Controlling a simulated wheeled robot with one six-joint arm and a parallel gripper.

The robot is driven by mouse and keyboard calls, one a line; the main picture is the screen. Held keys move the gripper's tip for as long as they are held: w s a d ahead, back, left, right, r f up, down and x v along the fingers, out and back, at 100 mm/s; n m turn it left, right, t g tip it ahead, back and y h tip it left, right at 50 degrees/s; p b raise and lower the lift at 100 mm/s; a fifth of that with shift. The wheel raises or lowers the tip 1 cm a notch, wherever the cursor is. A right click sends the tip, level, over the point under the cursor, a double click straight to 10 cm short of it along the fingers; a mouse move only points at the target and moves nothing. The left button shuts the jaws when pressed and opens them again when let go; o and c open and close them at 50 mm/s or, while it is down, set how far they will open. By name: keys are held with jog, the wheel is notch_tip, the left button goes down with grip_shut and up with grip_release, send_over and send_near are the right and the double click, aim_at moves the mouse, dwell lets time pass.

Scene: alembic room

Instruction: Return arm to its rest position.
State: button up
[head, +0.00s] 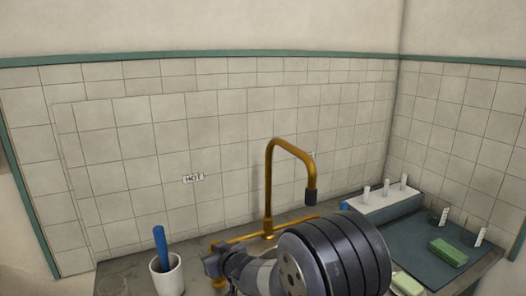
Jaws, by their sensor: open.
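My arm shows at the bottom centre of the head view as a dark ribbed joint with a lighter grey link to its left. It stands in front of the counter and hides part of it. My gripper's fingers do not show in this view.
A brass tap (268,190) with a dark spout end rises behind my arm. A white cup (166,276) holding a blue-handled tool (161,246) stands at left. At right are a white-topped rack (382,203), a dark mat (412,243), a green block (448,252) and a pale green block (408,284). Tiled walls close the back and right.

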jog(key=shift+s+d+f+t+y+b, duration=0.15)
jog(key=shift+t+b, duration=0.3)
jog(key=shift+b, duration=1.05)
jog(key=shift+s+d+t+y+b, duration=0.1)
jog(key=shift+s+t+y+b, duration=0.25)
jog(key=shift+b, duration=1.15)
jog(key=shift+b, duration=0.4)
jog(key=t+b, duration=0.1)
jog(key=b, duration=0.1)
jog(key=y+b, duration=0.1)
jog(key=b, duration=0.1)
jog(key=shift+s+d+n+t, duration=0.2)
jog(key=shift+s+n+t, duration=0.1)
jog(key=shift+s+t, duration=0.1)
jog(key=v, duration=1)
jog(key=shift+s+d+r, duration=0.2)
jog(key=shift+d+r, duration=0.05)
jog(key=shift+d, duration=0.05)
jog(key=shift+r, duration=0.1)
